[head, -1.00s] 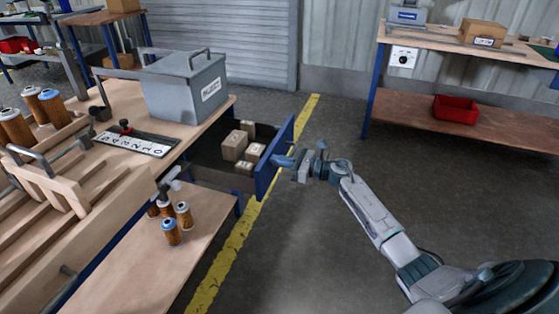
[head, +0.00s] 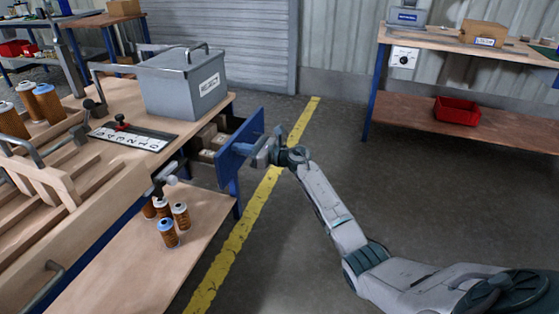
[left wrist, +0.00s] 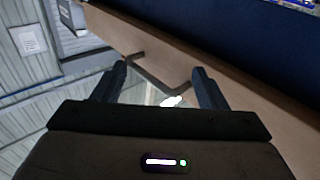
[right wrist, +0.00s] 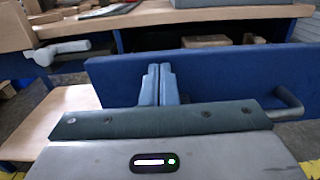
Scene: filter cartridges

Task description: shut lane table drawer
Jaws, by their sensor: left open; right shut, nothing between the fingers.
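The lane table drawer (head: 240,147) has a blue front and stands partly open at the right end of the wooden lane table (head: 222,101). Its front also fills the middle of the right wrist view (right wrist: 220,72). Small cardboard boxes (head: 206,134) show inside it. My right gripper (head: 250,152) is shut and empty, its fingertips at the outer face of the drawer front and seemingly touching it. The drawer handle (right wrist: 289,100) is to the right of the fingers. My left gripper (left wrist: 158,80) is open and empty; its surroundings are hard to make out.
A grey lidded box (head: 183,85) stands on the table above the drawer. Several filter cartridges (head: 168,233) stand on a lower wooden shelf (head: 150,262). A workbench with a red bin (head: 457,110) is at the back right. The floor right of the drawer is clear.

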